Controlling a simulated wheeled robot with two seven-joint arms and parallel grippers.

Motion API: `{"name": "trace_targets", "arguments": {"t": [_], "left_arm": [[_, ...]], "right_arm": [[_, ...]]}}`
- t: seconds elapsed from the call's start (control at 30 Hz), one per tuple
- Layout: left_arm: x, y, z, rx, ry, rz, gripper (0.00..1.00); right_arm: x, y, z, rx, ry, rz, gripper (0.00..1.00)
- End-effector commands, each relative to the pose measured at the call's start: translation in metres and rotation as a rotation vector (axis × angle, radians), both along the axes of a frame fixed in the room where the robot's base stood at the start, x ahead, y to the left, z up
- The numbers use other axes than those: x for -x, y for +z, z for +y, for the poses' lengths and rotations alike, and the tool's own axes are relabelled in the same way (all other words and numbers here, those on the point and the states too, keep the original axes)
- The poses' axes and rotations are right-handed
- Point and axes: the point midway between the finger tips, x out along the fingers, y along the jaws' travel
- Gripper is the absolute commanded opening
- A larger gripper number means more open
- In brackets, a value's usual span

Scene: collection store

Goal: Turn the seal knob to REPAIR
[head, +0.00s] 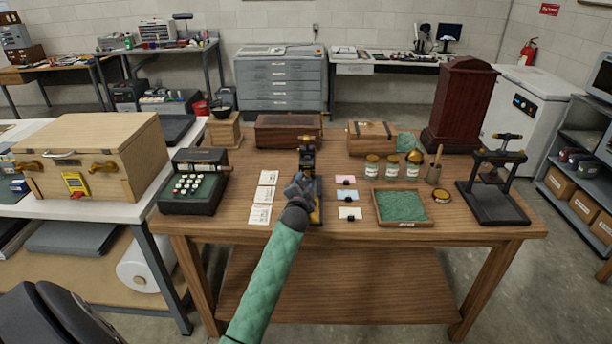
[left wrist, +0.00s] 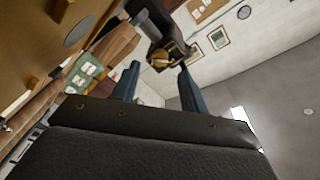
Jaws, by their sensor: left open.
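A small dark device with brass parts (head: 307,158) stands near the middle of the wooden table, partly hidden by my left gripper. In the left wrist view, a round brass knob (left wrist: 163,57) with a pale bar across it sits in a dark housing just beyond the fingertips. I take this as the seal knob; its markings, including REPAIR, are too small to read. My left gripper (head: 302,182) is in front of the device. Its two blue-grey fingers (left wrist: 157,76) are apart, with nothing visible between them. The knob appears beyond the tips; contact cannot be told. My right gripper is not in view.
A green-lined tray (head: 403,222), jars (head: 391,168) and a black press (head: 494,185) stand farther right. A dark keyed box (head: 190,198) stands left.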

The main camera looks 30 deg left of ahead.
Motion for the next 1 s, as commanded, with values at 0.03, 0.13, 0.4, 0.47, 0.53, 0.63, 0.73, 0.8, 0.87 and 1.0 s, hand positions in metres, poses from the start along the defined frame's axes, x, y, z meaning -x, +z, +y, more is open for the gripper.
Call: {"name": "trace_targets", "arguments": {"t": [0.03, 0.13, 0.4, 0.47, 0.53, 0.63, 0.73, 0.8, 0.87, 1.0], "left_arm": [[-0.007, 0.003, 0.003, 0.0, 0.001, 0.001, 0.44], [-0.019, 0.002, 0.008, 0.0, 0.001, 0.001, 0.44], [-0.035, 0.0, 0.015, 0.001, 0.0, 0.001, 0.44], [-0.035, 0.0, 0.016, 0.0, -0.001, 0.001, 0.44], [-0.035, 0.0, 0.016, 0.0, -0.001, 0.001, 0.44], [-0.035, 0.0, 0.016, 0.0, -0.001, 0.001, 0.44], [-0.035, 0.0, 0.016, 0.0, -0.001, 0.001, 0.32], [-0.035, 0.0, 0.016, 0.0, -0.001, 0.001, 0.19], [-0.035, 0.0, 0.016, 0.0, -0.001, 0.001, 0.07], [-0.035, -0.001, 0.015, 0.0, -0.001, 0.001, 0.0]], "right_arm": [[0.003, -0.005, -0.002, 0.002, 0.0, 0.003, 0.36], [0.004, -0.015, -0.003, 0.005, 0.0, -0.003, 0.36], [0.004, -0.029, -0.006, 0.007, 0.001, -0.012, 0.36], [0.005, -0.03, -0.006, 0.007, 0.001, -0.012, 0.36], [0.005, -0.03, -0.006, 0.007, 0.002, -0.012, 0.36], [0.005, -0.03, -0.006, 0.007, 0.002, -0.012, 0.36], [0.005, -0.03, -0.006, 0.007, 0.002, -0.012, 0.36], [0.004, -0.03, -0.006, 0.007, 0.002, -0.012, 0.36], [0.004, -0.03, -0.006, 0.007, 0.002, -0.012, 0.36], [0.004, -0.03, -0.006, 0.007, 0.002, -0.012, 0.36]]}}
